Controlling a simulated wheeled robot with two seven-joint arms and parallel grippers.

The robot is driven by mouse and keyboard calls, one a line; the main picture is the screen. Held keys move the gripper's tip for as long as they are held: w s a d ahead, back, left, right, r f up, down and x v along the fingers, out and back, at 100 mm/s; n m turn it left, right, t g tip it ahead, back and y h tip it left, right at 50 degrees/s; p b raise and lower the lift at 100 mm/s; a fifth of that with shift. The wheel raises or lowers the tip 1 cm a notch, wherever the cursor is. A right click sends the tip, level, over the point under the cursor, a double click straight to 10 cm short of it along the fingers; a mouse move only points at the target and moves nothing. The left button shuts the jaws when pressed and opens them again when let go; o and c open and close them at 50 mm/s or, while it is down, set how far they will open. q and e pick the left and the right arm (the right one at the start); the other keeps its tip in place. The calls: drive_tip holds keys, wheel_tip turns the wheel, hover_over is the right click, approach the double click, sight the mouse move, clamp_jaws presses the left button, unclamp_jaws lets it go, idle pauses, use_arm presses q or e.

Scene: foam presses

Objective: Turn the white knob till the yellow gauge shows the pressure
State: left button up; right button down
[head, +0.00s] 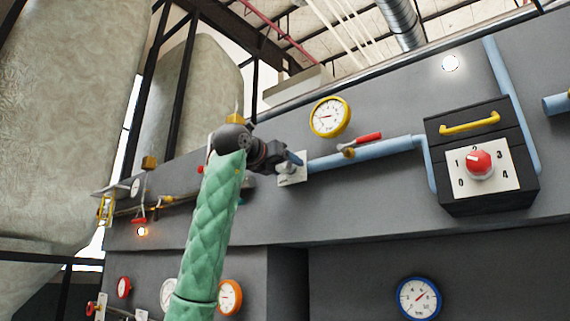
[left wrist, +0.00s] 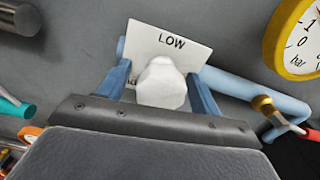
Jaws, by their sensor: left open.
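The white knob (left wrist: 162,84) shows in the left wrist view on a white plate (left wrist: 172,47) marked LOW. My left gripper (left wrist: 161,85) is open, with one blue finger on each side of the knob; I cannot tell whether they touch it. In the head view my left gripper (head: 290,160) reaches the plate (head: 292,169), and the knob is mostly hidden behind it. The yellow gauge (head: 330,117) is on the grey wall above and right of the gripper. Its needle points to the left; the numbers are too small to read. Part of it shows in the left wrist view (left wrist: 296,40).
A pale blue pipe (head: 365,154) runs right from the plate, with a red-handled valve (head: 368,139) on it. A black box (head: 484,190) with a red dial (head: 479,162) is at right. A blue-rimmed gauge (head: 418,297) and an orange gauge (head: 230,296) are lower.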

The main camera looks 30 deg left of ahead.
use_arm(q)
drive_tip(key=shift+w, duration=0.2)
use_arm(e)
drive_tip(key=shift+s+d+r, duration=0.1)
drive_tip(key=shift+s, duration=0.05)
use_arm(q)
drive_tip(key=c, duration=1)
